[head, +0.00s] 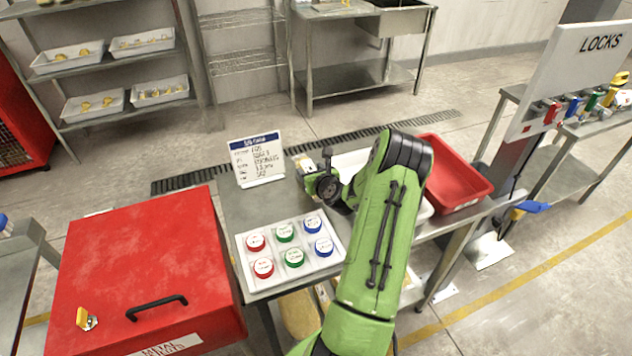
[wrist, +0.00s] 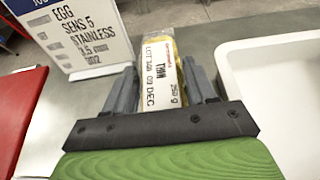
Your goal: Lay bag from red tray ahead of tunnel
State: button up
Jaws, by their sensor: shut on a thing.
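My gripper (head: 314,174) is over the steel table, beside the sign card. In the wrist view my gripper (wrist: 159,68) is shut on a bag (wrist: 160,88) with a white label reading THIN, 09 DEC and 250 g, and yellow contents showing at its edge. In the head view only a small pale end of the bag (head: 303,162) shows past the fingers. The red tray (head: 477,191) is at the table's right end, partly behind my arm; the visible part of its floor looks empty. I cannot make out a tunnel in either view.
A sign card (head: 257,160) stands on the steel table (head: 228,207); it also shows in the wrist view (wrist: 85,35). A white tray of capped pots (head: 334,252) is in front. A white tray (wrist: 270,100) lies right of the bag. A red lidded box (head: 140,260) stands left.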

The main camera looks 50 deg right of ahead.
jog(key=shift+f+b, duration=0.3)
jog(key=shift+f, duration=1)
jog(key=o, duration=1.3)
jog(key=shift+c, duration=0.2)
